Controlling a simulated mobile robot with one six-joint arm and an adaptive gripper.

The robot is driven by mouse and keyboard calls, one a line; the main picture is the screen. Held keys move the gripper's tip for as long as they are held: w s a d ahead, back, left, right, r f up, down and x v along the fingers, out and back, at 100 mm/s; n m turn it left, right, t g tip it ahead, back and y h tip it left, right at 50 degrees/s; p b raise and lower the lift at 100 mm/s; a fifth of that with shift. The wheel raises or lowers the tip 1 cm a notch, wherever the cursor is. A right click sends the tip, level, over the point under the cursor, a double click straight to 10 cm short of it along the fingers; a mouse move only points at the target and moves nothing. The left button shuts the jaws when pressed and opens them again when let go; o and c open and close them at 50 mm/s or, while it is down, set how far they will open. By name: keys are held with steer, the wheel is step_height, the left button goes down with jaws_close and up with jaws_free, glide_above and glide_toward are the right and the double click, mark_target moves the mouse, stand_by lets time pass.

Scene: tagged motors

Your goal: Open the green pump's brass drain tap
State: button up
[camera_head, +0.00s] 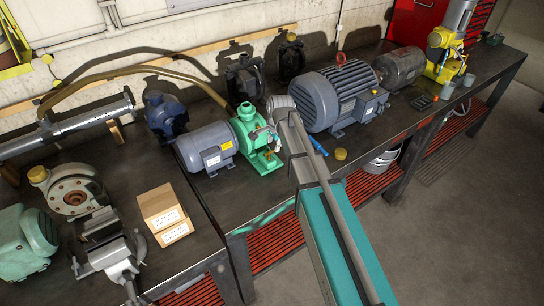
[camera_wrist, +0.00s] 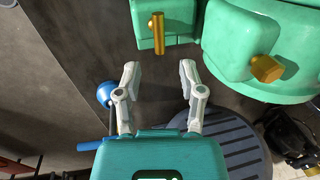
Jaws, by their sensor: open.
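The green pump (camera_head: 249,128) stands on the bench, coupled to a blue-grey motor (camera_head: 207,147). In the wrist view its green body (camera_wrist: 235,40) fills the upper right. The brass drain tap (camera_wrist: 157,33) shows there as a short upright bar on a green block. A separate brass hex plug (camera_wrist: 267,69) is to its right. My gripper (camera_wrist: 160,68) is open and empty; in the picture the tap lies just above the gap between its fingertips, not between the fingers. In the head view my arm hides much of the gripper, and I cannot make out the tap.
A blue ball (camera_wrist: 106,93) and a blue bar (camera_wrist: 90,145) are left of my gripper in the wrist view. A dark ribbed round cover (camera_wrist: 235,145) is at lower right. A large grey motor (camera_head: 340,95) stands right of the pump.

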mark_target(272, 151)
steer(key=shift+w+a+f+b, duration=0.1)
steer(key=shift+w+f+b, duration=0.05)
steer(key=shift+f+b, duration=0.7)
steer(key=shift+w+a+f+b, duration=0.1)
steer(key=shift+f+b, duration=0.65)
steer(key=shift+f, duration=0.15)
steer(key=shift+w+a+f+b, duration=0.1)
steer(key=shift+w+f+b, duration=0.05)
steer(key=shift+f+b, duration=0.7)
steer(key=shift+f, duration=0.1)
jaws_close()
